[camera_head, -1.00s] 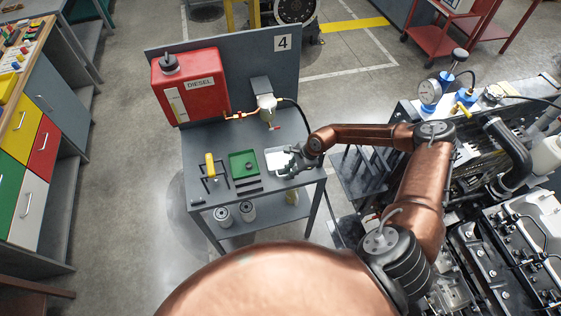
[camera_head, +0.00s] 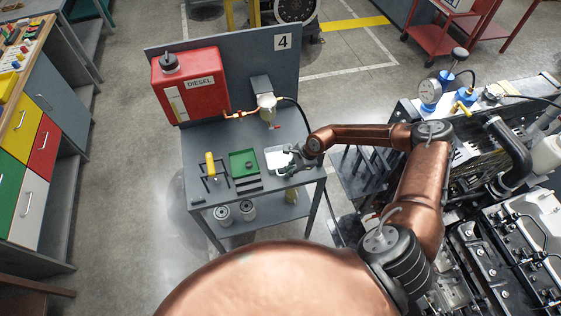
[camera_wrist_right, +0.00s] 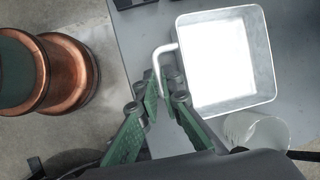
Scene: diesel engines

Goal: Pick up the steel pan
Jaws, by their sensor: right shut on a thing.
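The steel pan (camera_head: 273,153) is a small square pan with a bright inside, at the right end of the grey workbench. In the right wrist view the pan (camera_wrist_right: 258,45) has a bent rod handle (camera_wrist_right: 156,62) on its left side. My right gripper (camera_head: 292,164) is at the pan's near right side. In the wrist view its green-padded fingers (camera_wrist_right: 165,97) are shut on the handle. I cannot tell whether the pan rests on the bench or is slightly above it. My left gripper is not in view.
The grey bench (camera_head: 222,137) also holds a red diesel tank (camera_head: 200,90), a green tray (camera_head: 238,166) and a yellow-handled tool (camera_head: 210,163). A pale round cup-like thing (camera_wrist_right: 258,130) is close to the pan. An engine (camera_head: 500,220) stands to the right.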

